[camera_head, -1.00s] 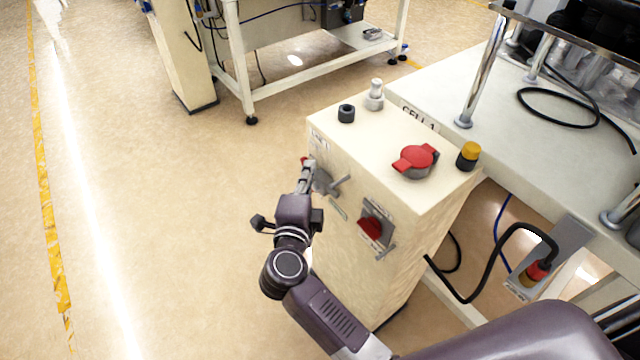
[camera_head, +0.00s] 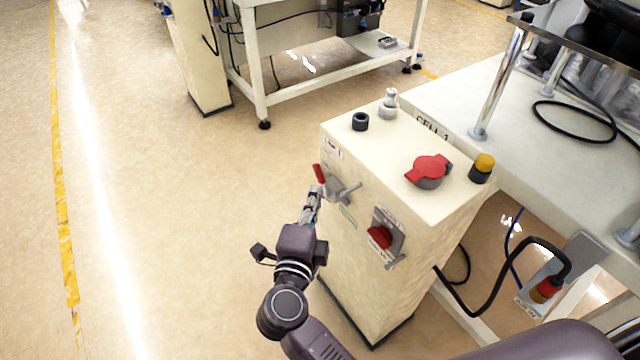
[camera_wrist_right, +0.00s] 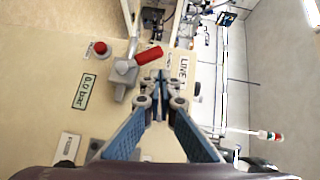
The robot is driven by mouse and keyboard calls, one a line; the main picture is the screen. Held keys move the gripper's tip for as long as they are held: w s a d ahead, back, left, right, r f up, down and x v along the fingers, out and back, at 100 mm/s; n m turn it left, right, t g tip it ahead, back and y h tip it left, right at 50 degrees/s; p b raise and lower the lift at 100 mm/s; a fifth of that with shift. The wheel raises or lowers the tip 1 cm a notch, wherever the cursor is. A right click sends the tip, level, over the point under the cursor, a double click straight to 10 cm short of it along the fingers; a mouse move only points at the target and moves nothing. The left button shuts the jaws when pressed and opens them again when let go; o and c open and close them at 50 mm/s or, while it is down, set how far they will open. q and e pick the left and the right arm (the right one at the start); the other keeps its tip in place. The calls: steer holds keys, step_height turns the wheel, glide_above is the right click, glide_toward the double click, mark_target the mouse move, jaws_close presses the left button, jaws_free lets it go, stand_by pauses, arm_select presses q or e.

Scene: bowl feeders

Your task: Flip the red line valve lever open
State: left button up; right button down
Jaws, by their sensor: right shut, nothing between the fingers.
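The red valve lever (camera_head: 319,173) is on the left-facing side of the cream cabinet, below a small label. In the head view its handle points upward, slightly left, from a grey valve body (camera_head: 336,188). In the right wrist view the red handle (camera_wrist_right: 149,54) shows beside the grey valve body (camera_wrist_right: 124,70). My right gripper (camera_head: 315,192) is just below the handle in the head view, shut and empty. In the wrist view its closed fingertips (camera_wrist_right: 160,80) are close to the handle; I cannot tell whether they touch. My left gripper is out of view.
The cabinet (camera_head: 390,165) carries a red rotary knob (camera_head: 429,169), a yellow-topped button (camera_head: 482,167) and a red switch (camera_head: 380,236). A table (camera_head: 465,90) adjoins it at right, with a black cable (camera_head: 497,288) below. The floor (camera_head: 190,200) left is clear.

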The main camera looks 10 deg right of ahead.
steer(key=shift+v, duration=0.85)
